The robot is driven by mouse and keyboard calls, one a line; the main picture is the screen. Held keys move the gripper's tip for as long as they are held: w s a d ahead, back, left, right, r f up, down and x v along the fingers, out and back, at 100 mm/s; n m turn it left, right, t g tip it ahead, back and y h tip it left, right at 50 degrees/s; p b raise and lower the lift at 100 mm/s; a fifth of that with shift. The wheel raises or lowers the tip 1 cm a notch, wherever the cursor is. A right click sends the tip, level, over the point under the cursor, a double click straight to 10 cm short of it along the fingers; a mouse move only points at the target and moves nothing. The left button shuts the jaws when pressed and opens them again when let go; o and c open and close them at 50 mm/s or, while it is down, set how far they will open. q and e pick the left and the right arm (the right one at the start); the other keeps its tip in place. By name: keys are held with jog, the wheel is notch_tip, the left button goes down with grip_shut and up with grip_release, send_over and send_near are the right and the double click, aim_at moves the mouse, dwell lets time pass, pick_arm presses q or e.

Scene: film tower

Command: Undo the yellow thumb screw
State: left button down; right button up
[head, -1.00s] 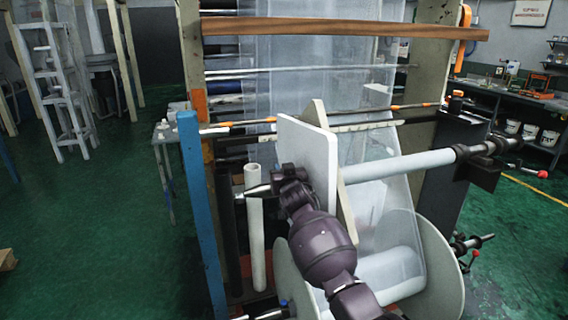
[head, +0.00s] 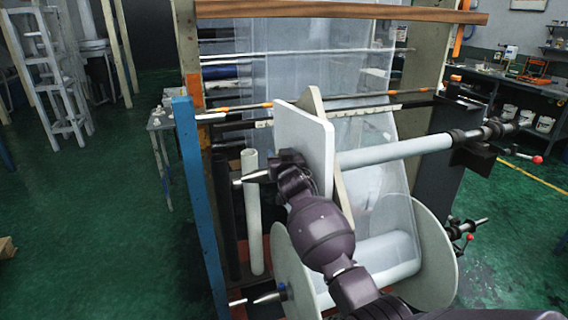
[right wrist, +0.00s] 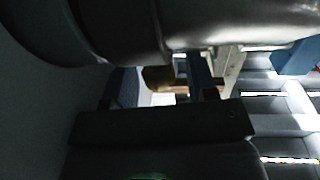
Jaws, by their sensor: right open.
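A dull yellow-brown knob (right wrist: 158,77), apparently the yellow thumb screw, shows small and dim in the right wrist view under a large dark rounded part. I cannot make out the thumb screw in the head view. My right gripper (right wrist: 165,88) is open, with one dark finger on each side of the knob in the picture; contact cannot be told. In the head view my purple right arm reaches up from the bottom right, and my right gripper (head: 287,160) is at the left of a white upright plate (head: 304,150), its fingertips unclear. My left gripper is not in view.
A metal cone-tipped shaft (head: 255,177) is beside my right wrist. A roller (head: 395,152) extends right from the plate. A film roll with round end discs (head: 436,262) is below. A blue post (head: 200,210) stands left.

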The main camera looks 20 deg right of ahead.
jog(key=s+a+b, duration=0.1)
jog(key=s, duration=0.9)
jog(key=shift+s, duration=0.2)
